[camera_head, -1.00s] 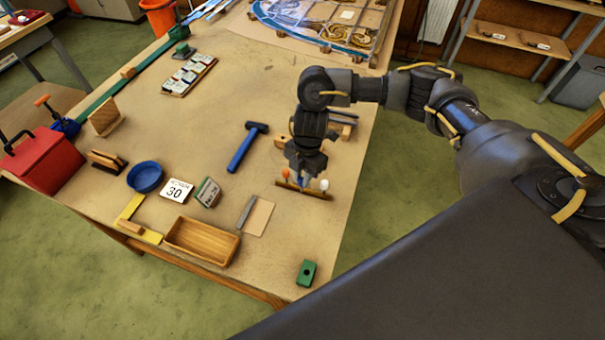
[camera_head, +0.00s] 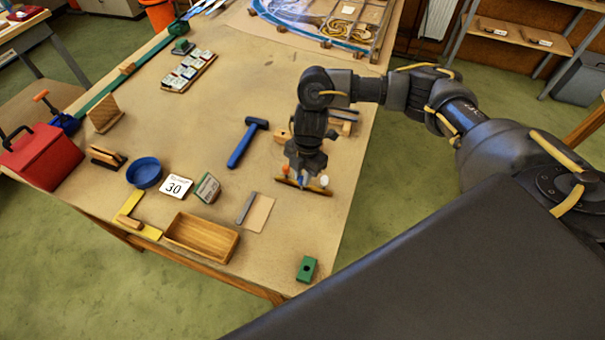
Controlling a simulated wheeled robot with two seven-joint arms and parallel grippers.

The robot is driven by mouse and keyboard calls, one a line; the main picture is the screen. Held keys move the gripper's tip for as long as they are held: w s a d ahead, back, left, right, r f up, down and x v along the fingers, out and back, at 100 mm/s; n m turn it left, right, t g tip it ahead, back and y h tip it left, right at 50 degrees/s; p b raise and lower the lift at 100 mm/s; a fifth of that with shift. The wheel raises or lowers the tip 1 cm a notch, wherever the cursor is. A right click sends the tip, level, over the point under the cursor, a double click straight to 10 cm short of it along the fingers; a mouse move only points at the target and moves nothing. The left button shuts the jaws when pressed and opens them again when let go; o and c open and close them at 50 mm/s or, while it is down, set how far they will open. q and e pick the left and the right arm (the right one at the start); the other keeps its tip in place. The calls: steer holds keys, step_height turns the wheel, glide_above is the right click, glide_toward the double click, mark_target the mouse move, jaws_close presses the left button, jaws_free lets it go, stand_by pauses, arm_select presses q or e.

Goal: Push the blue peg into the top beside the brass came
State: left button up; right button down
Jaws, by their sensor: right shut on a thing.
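My right gripper (camera_head: 300,177) points down at a small wooden peg rack (camera_head: 323,192) near the table's right edge. It is shut on the blue peg (camera_head: 300,181), of which only a small bit shows between the fingers. An orange peg (camera_head: 286,169) stands to the left of the fingers and a white peg (camera_head: 324,180) to the right. The leaded panel (camera_head: 300,15) lies at the far end of the table, with the coiled brass came (camera_head: 357,35) on its right side. The top of the panel is cut off by the picture edge. My left gripper is not in view.
A blue hammer (camera_head: 242,147) lies left of my gripper. A wooden tray (camera_head: 202,238), a green block (camera_head: 307,268) and a blue bowl (camera_head: 144,173) stand nearer the front. The table's middle toward the panel is mostly clear.

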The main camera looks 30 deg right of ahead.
steer(key=shift+s+f+b, duration=0.1)
steer(key=shift+f+b, duration=0.3)
steer(key=shift+f, duration=0.4)
stand_by(0.4)
steer(key=c, duration=1.2)
jaws_free()
steer(key=shift+c, duration=0.2)
steer(key=shift+r, duration=0.15)
step_height(320, 180, up, 10)
steer(key=d+b, duration=0.1)
steer(key=shift+w+d+r, duration=0.25)
steer(key=shift+w, duration=0.1)
